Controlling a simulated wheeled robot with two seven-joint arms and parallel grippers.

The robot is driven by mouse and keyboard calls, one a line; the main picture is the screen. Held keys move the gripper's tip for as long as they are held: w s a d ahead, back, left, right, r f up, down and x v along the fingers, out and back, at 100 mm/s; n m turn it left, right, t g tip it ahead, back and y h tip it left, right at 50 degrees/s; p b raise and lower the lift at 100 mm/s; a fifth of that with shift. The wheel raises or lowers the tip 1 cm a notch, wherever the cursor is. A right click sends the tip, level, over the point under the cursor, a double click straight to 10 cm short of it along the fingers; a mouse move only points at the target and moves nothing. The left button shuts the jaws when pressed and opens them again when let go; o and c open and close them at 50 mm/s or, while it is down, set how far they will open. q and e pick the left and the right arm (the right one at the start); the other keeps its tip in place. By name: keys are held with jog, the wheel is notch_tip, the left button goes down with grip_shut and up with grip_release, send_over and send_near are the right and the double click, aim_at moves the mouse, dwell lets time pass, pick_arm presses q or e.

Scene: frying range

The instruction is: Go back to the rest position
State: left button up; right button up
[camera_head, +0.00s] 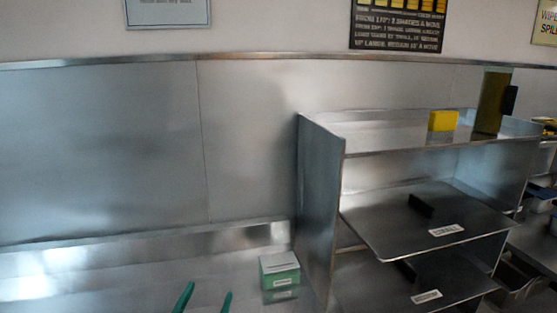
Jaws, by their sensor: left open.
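My left gripper (206,301) shows at the bottom edge as two green fingertips standing apart, open with nothing between them. The rest of that gripper and its arm are cut off below the picture. My right gripper is not in view.
A green and white box (280,277) stands on the steel counter (130,290), right of the fingertips. A steel shelf unit (318,200) with labelled tiers rises beyond it, with a yellow block (443,120) on top. The counter at the left looks clear.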

pick_arm(q)
jog(key=s+a+f+n+g+y, duration=0.1)
jog(key=s+a+f+g+y, duration=0.2)
jog(key=f, duration=0.5)
jog(key=s+a+f+n+g+y, duration=0.2)
jog(key=s+a+f+g, duration=0.25)
jog(key=s+f, duration=0.2)
jog(key=s+f+m+g+h, duration=0.1)
jog(key=s+f+g, duration=0.75)
jog(key=s, duration=0.55)
notch_tip(320, 180, down, 34)
jog(key=s+g+b, duration=0.1)
jog(key=s+b, duration=0.1)
jog(key=b, duration=0.4)
jog(key=s+a+f+g+b, duration=0.1)
jog(key=s+a+f+b, duration=0.2)
jog(key=s+f, duration=1.3)
notch_tip(320, 180, down, 2)
jog(key=shift+f+m+g+b, duration=0.2)
jog(key=shift+m+g+b, duration=0.1)
jog(key=shift+m+b, duration=0.15)
